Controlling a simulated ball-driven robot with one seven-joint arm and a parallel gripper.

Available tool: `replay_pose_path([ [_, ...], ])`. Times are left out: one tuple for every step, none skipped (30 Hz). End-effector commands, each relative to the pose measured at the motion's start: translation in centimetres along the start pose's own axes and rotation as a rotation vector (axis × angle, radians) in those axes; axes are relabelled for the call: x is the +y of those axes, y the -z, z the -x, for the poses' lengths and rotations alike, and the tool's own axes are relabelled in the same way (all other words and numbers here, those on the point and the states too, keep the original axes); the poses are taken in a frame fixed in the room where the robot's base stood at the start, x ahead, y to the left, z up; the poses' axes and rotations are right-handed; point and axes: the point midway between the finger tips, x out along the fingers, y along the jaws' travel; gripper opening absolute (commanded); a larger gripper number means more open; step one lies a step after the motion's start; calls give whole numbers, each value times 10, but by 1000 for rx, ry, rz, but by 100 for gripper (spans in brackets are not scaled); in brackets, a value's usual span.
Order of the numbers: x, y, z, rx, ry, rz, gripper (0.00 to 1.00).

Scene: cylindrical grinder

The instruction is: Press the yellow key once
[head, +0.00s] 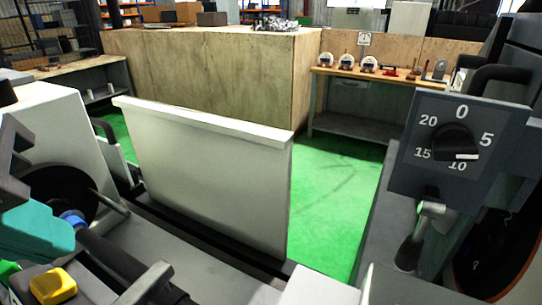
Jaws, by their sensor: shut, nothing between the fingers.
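The yellow key (53,286) is a raised, rounded square button on a grey panel at the bottom left of the head view. Its top is clear to see and nothing covers it. A teal and dark grey part at the left edge looks like my gripper (40,232), cut off by the picture edge. It is shut and empty, above and a little left of the yellow key in the picture. I cannot tell its height over the key, and no contact shows.
A green patch shows left of the key. A dark lever (145,285) stands to its right. A pale upright panel (200,180) rises in the middle. A dial box (455,150) with a handle is at the right. Green floor (335,190) and a workbench (365,130) lie beyond.

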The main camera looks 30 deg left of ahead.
Motion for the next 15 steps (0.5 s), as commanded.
replay_pose_path([
  [0,0,0,0,0,0,0],
  [0,0,0,0,0,0,0],
  [0,0,0,0,0,0,0],
  [0,0,0,0,0,0,0],
  [0,0,0,0,0,0,0],
  [0,0,0,0,0,0,0],
  [0,0,0,0,0,0,0],
  [0,0,0,0,0,0,0],
  [0,0,0,0,0,0,0],
  [0,0,-1,0,0,0,0],
  [1,1,-1,0,0,0,0],
  [1,1,-2,0,0,0,0],
  [2,2,-3,0,0,0,0],
  [2,2,-4,0,0,0,0],
  [2,3,-4,0,-1,0,0],
])
